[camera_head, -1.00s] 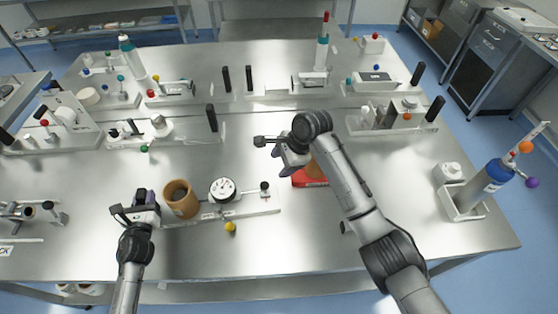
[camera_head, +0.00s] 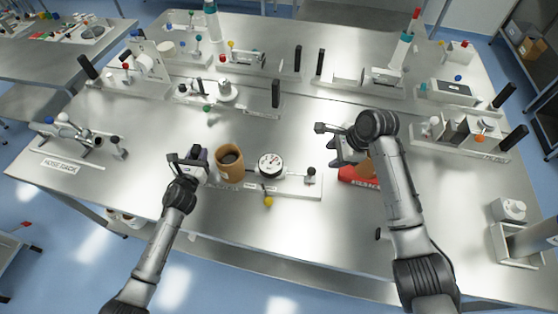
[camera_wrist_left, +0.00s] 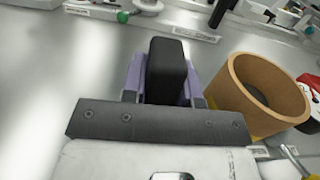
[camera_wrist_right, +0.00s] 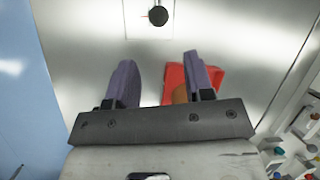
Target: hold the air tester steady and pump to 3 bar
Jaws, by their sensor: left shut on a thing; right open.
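The air tester has a round white dial gauge (camera_head: 271,165) on a pale base plate (camera_head: 300,190), with a black knob (camera_head: 311,172) at its right end and a yellow knob (camera_head: 268,201) in front. A tan cylindrical cup (camera_head: 230,166) stands left of the gauge. My left gripper (camera_head: 197,156) is left of the cup, its purple fingers shut on an upright black handle (camera_wrist_left: 168,68). My right gripper (camera_head: 346,153) is open and empty, above and right of the black knob, which also shows beyond the fingers in the right wrist view (camera_wrist_right: 158,16). The needle's reading is too small to tell.
A red block (camera_head: 358,175) with a brown round part lies beneath my right gripper. A hose rack (camera_head: 75,140) stands at the left. Several devices with black posts line the back. A white holder (camera_head: 513,240) is at the right edge. Bare steel lies behind the gauge.

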